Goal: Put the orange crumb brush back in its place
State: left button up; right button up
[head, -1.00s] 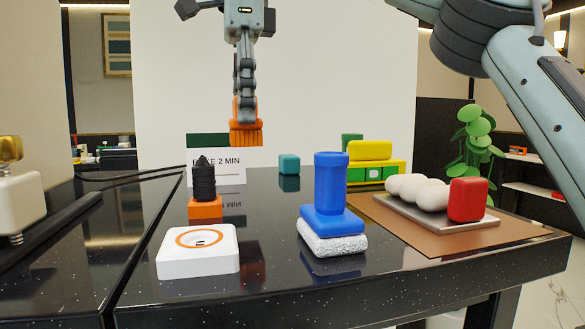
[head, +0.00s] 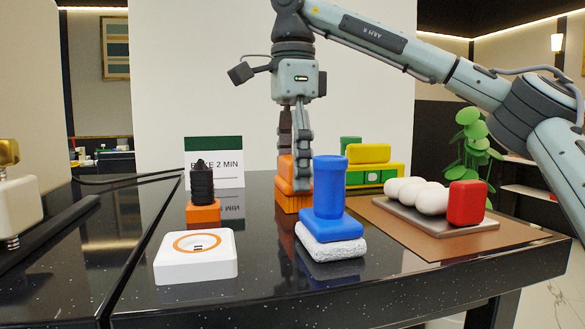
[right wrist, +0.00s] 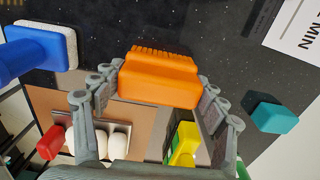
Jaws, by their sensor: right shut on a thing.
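The orange crumb brush (head: 285,193) is between the fingers of my right gripper (head: 296,178), low over the black counter behind the blue tool. I cannot tell whether it touches the counter. The right wrist view shows the brush (right wrist: 162,78) across the gripper (right wrist: 158,97), its ridged bristle side facing away from the palm. A white square base with an orange ring (head: 195,275) lies at the front left of the counter, with a small dark slot in its middle. My left gripper is not in view.
A blue-handled tool (head: 328,190) stands on a white pad, just in front of the brush. A black item on an orange block (head: 203,214) and a sign card (head: 228,165) are left. A tray (head: 440,226) with white rolls and a red block is right, near a yellow-green item (head: 368,154).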

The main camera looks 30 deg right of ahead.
jog(key=o, duration=1.8)
jog(key=shift+c, duration=0.2)
notch_tip(320, 180, up, 12)
notch_tip(320, 180, down, 12)
jog(key=shift+r, duration=0.65)
